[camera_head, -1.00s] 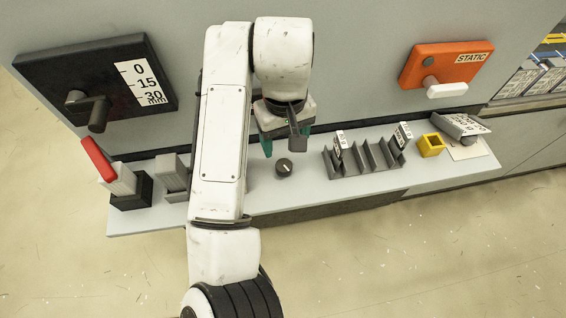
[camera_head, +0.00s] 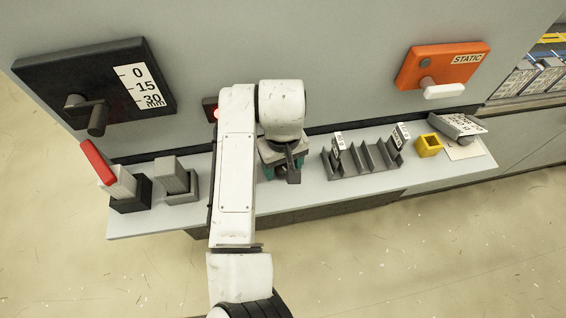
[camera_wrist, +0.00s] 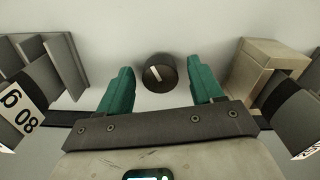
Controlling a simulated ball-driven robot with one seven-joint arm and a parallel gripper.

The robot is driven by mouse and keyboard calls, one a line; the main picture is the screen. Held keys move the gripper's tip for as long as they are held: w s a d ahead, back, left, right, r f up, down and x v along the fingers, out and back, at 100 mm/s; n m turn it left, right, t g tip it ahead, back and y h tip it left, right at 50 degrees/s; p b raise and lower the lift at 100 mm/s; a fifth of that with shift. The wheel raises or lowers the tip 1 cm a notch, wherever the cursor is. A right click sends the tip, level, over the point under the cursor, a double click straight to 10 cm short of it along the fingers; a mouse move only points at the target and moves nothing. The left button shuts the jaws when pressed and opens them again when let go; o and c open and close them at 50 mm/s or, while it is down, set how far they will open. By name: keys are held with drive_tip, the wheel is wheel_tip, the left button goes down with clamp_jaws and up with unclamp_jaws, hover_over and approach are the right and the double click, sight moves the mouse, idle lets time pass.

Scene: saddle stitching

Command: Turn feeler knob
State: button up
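The feeler knob (camera_wrist: 158,73) is a small round dark knob with a pale pointer line on its top. In the wrist view it stands on the light shelf between my two green fingers, with a gap on both sides. My gripper (camera_wrist: 161,88) is open and empty, its fingertips near the knob's height in the picture. In the head view my gripper (camera_head: 281,173) hangs over the shelf, and it hides the knob. I cannot tell how far above the knob the fingertips are.
A grey slotted rack (camera_head: 362,160) with cards stands right of my gripper, then a yellow square holder (camera_head: 428,145). A grey block (camera_head: 172,176) and a red-handled lever (camera_head: 98,163) stand left. A red light (camera_head: 217,114) shows on the wall. The shelf (camera_head: 300,197) is bare in front.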

sight(282, 168)
drive_tip(key=c, duration=1)
drive_tip(key=shift+r+m+p, duration=0.15)
drive_tip(key=shift+m+p, duration=0.3)
drive_tip(key=shift+m, duration=0.15)
drive_tip(key=shift+a+m+p, duration=0.1)
drive_tip(key=shift+m+p, duration=0.45)
drive_tip(key=shift+m, duration=0.85)
drive_tip(key=o, duration=1.1)
drive_tip(key=shift+c, duration=0.2)
wheel_tip(282, 168, up, 11)
drive_tip(key=shift+f, duration=0.2)
